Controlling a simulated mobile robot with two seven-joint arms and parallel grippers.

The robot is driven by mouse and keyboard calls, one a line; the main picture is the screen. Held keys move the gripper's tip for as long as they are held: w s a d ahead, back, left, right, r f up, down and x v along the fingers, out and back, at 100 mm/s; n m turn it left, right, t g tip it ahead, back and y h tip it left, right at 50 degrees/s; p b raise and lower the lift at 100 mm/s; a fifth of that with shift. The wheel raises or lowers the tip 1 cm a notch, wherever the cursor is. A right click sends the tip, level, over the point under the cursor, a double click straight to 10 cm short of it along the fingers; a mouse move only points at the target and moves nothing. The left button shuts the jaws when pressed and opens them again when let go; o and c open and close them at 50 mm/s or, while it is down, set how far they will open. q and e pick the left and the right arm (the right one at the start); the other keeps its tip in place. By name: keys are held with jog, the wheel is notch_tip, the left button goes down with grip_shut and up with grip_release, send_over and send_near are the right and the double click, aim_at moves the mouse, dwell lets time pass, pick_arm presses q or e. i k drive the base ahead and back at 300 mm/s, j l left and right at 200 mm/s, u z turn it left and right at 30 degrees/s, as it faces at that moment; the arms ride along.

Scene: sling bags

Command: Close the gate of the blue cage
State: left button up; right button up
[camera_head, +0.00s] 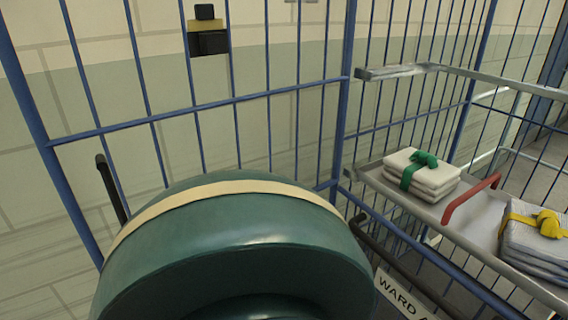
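The blue cage (343,110) shows as tall blue posts and thin upright bars. One barred panel with a cross rail (200,106) spans the left and middle of the view. More blue bars run back to the right behind a metal shelf. I cannot tell which panel is the gate, or whether it stands open; no latch can be made out. The cage's lower part is largely hidden by a large dark green rounded body (235,235) with a cream band. Neither of my grippers can be made out in this view.
A grey metal shelf (475,232) at right has a raised rail (460,76) and a red handle (470,197). It bears white folded cloths (432,178) with green ribbon and grey ones (530,238) with yellow. Dark bars flank the green body; a "WARD" label (402,296) sits lower right.

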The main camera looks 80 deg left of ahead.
aim_at(205, 44)
jog(key=k+l+u, duration=0.2)
jog(key=k, duration=0.4)
jog(key=j+u, duration=0.15)
jog(key=u, duration=1.5)
